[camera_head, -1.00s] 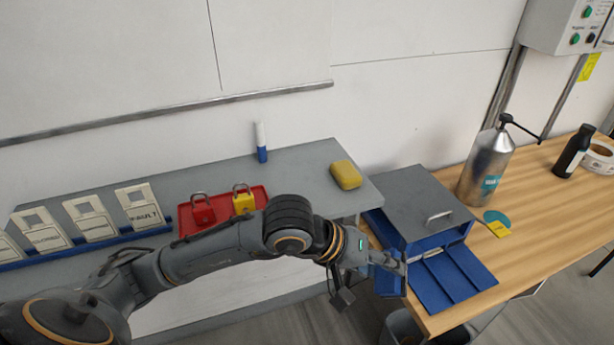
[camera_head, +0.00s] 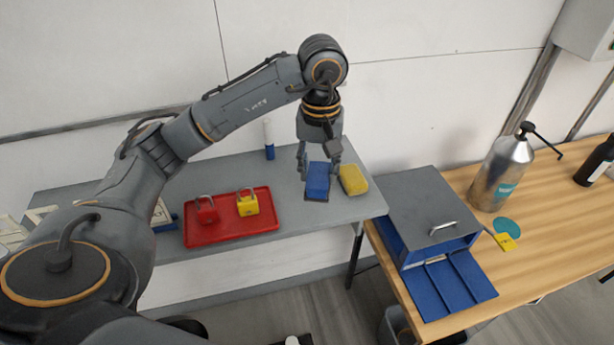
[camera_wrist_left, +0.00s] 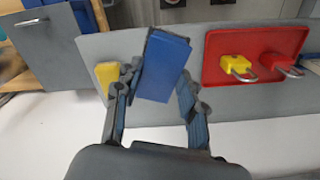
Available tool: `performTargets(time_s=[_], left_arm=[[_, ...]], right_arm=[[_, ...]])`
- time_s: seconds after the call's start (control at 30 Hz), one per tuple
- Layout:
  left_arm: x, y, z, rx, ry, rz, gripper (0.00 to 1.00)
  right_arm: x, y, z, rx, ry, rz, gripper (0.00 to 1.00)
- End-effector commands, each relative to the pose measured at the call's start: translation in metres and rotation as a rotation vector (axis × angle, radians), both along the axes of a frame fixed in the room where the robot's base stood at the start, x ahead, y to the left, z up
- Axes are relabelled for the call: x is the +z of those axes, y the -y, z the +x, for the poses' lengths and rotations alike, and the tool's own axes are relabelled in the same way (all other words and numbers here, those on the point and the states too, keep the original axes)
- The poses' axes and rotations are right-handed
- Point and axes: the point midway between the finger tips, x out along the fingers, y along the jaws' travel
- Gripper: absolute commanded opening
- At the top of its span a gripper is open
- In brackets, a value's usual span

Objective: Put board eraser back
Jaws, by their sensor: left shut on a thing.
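The board eraser (camera_head: 317,183) is a blue block with a dark pad side. My left gripper (camera_head: 318,167) points down over the grey shelf (camera_head: 285,168) and is shut on the eraser. In the left wrist view the eraser (camera_wrist_left: 164,66) sits tilted between the two fingers (camera_wrist_left: 160,84). It is at the shelf's right part, just left of a yellow sponge-like block (camera_head: 353,180). I cannot tell whether the eraser touches the shelf. My right gripper is not in view.
A red tray (camera_head: 215,238) with a red and a yellow padlock lies left on the shelf. A blue-white marker (camera_head: 268,140) stands behind. A grey-blue box (camera_head: 425,215) and a metal pump bottle (camera_head: 499,175) stand on the wooden table (camera_head: 545,235) at right.

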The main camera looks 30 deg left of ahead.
Motion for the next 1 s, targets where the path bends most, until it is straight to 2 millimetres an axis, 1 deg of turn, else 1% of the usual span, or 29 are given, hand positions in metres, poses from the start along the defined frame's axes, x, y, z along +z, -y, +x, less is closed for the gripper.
performTargets(time_s=[0.1,0.2,0.33,0.57,0.6,0.7,0.77,0.87,1.0], left_arm=[[-0.012,-0.024,0.017,0.006,-0.007,-0.001,0.15],[-0.031,-0.036,0.026,0.002,-0.007,0.000,0.15],[-0.051,-0.048,0.036,0.001,-0.003,0.000,0.15],[-0.067,-0.058,0.045,-0.001,-0.002,-0.001,0.15],[-0.071,-0.061,0.047,0.000,-0.002,0.000,0.15],[-0.085,-0.060,0.045,-0.002,-0.004,-0.002,0.15],[-0.092,-0.060,0.046,-0.003,-0.004,-0.002,0.15],[-0.101,-0.061,0.047,-0.002,0.000,0.000,0.15],[-0.103,-0.061,0.047,-0.002,0.002,0.000,0.15]], right_arm=[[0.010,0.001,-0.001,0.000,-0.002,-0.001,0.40],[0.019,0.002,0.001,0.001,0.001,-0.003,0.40],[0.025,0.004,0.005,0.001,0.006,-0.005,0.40],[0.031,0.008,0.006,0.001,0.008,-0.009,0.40],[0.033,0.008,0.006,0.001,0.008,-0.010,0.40],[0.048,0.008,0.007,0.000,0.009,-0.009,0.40],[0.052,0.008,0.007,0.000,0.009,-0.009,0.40],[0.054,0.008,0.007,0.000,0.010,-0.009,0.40],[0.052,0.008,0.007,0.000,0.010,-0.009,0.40]])
